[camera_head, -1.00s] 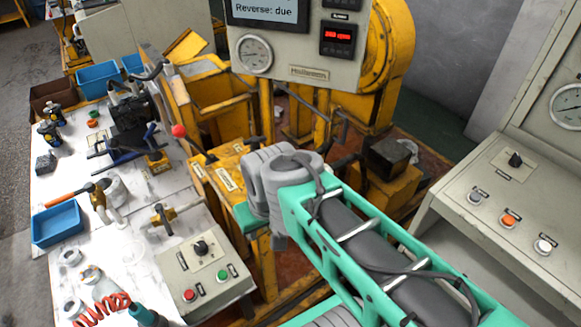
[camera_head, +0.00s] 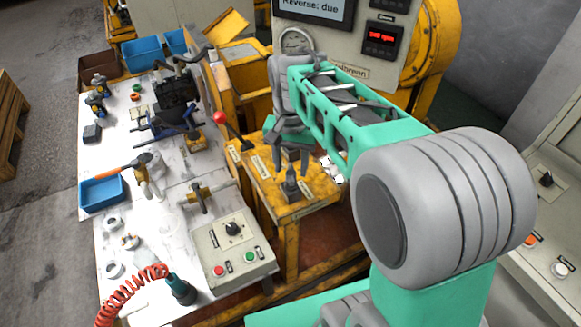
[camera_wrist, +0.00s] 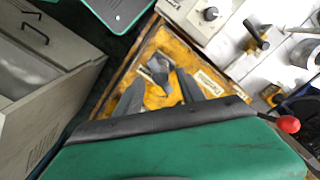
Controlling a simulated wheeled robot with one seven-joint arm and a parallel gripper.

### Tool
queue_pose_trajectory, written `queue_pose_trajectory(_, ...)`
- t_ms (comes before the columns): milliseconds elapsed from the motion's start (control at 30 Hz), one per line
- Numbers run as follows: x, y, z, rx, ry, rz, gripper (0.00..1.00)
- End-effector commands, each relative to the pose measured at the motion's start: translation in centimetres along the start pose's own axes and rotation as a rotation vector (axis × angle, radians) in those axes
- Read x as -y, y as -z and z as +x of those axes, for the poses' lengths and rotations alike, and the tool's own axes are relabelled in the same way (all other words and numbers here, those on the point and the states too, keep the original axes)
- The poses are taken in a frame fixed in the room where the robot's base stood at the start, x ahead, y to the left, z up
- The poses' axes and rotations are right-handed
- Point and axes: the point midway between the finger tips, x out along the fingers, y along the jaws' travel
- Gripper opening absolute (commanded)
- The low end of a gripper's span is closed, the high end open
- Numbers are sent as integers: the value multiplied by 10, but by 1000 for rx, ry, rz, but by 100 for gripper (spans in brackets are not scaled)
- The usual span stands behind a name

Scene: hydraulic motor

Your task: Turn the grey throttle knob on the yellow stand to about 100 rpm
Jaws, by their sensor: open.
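The yellow stand (camera_head: 315,207) is worn, with several labels on its top. The grey throttle knob (camera_head: 290,186) stands upright near its front edge. My gripper (camera_head: 291,168) is open and points down over the stand, just above the knob. In the wrist view, my gripper (camera_wrist: 160,80) has its two grey fingers spread, one on each side of the knob (camera_wrist: 158,68). I cannot tell whether a finger touches the knob. The red digital readout (camera_head: 382,37) on the panel is lit, but too small to read.
A lever with a red ball (camera_head: 220,118) rises at the stand's left; the ball also shows in the wrist view (camera_wrist: 289,124). A grey control box (camera_head: 236,250) and the white workbench (camera_head: 160,215) lie left. A grey console (camera_head: 545,215) stands right.

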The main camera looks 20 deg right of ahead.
Motion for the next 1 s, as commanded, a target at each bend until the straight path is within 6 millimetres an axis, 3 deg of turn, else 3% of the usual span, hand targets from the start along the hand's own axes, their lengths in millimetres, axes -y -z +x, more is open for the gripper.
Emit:
queue_pose_trajectory(167, 0, 0, 20, -1, 0, -2, 46)
queue_pose_trajectory(433, 1, 0, 23, -3, 2, -2, 46)
queue_pose_trajectory(1000, 1, 0, 23, -3, 2, -2, 0)
